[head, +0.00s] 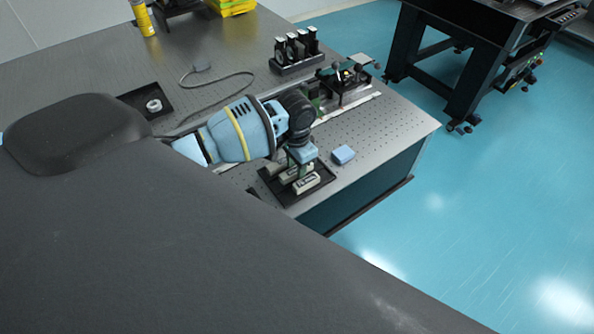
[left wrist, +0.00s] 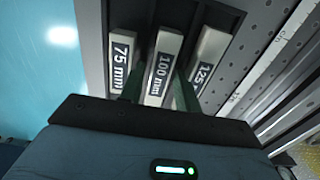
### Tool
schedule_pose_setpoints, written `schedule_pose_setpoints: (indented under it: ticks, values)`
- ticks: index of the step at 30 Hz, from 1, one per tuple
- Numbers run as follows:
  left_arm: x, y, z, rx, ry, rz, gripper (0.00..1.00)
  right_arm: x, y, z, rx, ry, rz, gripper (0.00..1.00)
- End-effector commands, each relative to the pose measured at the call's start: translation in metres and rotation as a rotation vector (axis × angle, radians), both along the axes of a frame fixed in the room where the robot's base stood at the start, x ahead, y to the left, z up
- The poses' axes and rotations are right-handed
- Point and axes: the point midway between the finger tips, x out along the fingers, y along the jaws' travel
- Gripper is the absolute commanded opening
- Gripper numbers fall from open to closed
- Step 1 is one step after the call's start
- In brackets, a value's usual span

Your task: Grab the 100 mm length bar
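Three pale bars lie side by side in a black tray (head: 284,199). In the left wrist view they are labelled 75 mm (left wrist: 122,58), 100 mm (left wrist: 163,66) and 125 (left wrist: 207,60), with the 100 mm bar in the middle. My left gripper (left wrist: 160,78) is open, with one dark green finger on each side of the 100 mm bar. I cannot tell whether the fingers touch it. In the head view, my left gripper (head: 300,166) points down over the tray and partly hides the bars. My right gripper is not in view.
A blue block (head: 343,154) sits right of the tray near the table edge. Behind are an optical rail assembly (head: 345,83) and a black rack of posts (head: 296,54). A cable (head: 228,81) and a small dark tray (head: 143,98) lie farther left on the table.

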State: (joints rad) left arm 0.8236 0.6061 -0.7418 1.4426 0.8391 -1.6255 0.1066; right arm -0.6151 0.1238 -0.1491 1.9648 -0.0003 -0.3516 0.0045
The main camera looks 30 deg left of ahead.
Motion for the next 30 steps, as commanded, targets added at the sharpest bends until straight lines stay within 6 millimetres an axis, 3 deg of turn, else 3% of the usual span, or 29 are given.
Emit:
schedule_pose_setpoints:
  ticks: [5, 13, 23, 30]
  values:
    - [0.0, 0.0, 0.001, 0.0, -0.001, 0.0, 0.33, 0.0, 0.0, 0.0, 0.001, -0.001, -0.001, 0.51]
    - [0.0, 0.0, 0.001, 0.0, -0.001, 0.0, 0.0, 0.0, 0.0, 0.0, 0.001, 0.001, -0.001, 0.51]
    - [0.001, 0.0, 0.003, 0.0, -0.002, 0.0, 0.0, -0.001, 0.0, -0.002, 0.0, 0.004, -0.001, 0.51]
    - [0.001, 0.0, 0.021, 0.0, -0.006, -0.001, 0.0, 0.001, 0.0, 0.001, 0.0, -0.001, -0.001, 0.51]
